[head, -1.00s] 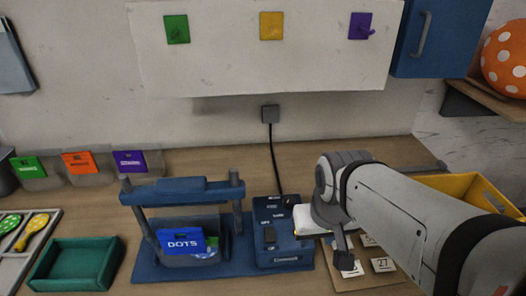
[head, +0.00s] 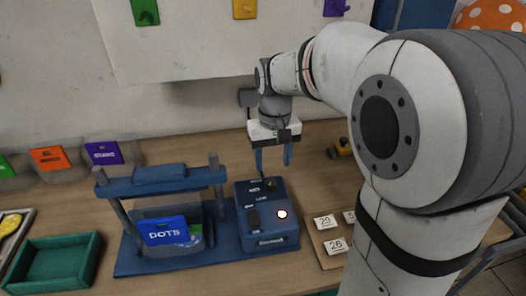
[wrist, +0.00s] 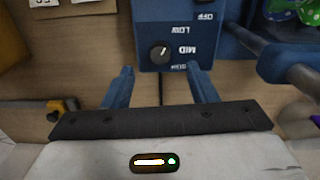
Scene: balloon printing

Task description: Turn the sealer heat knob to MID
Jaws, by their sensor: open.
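The sealer (head: 165,240) is blue, with a control box (head: 280,240) at its right end. A dark round heat knob (head: 271,184) sits at the box's far right corner. In the wrist view the knob (wrist: 160,53) is beside the upside-down labels LOW and MID; its light pointer mark slants up and right, and I cannot tell its exact setting. My gripper (head: 273,159) is open and empty, just behind the box and apart from the knob. In the wrist view its blue fingers (wrist: 160,84) straddle the knob's line, short of it.
A lit round lamp (head: 282,214) and a dark switch (head: 254,220) are on the box. A blue DOTS packet (head: 167,230) is in the sealer. Number cards (head: 325,222) lie right of the box. A small yellow-black item (head: 342,147) lies behind. A green tray (head: 50,262) is at left.

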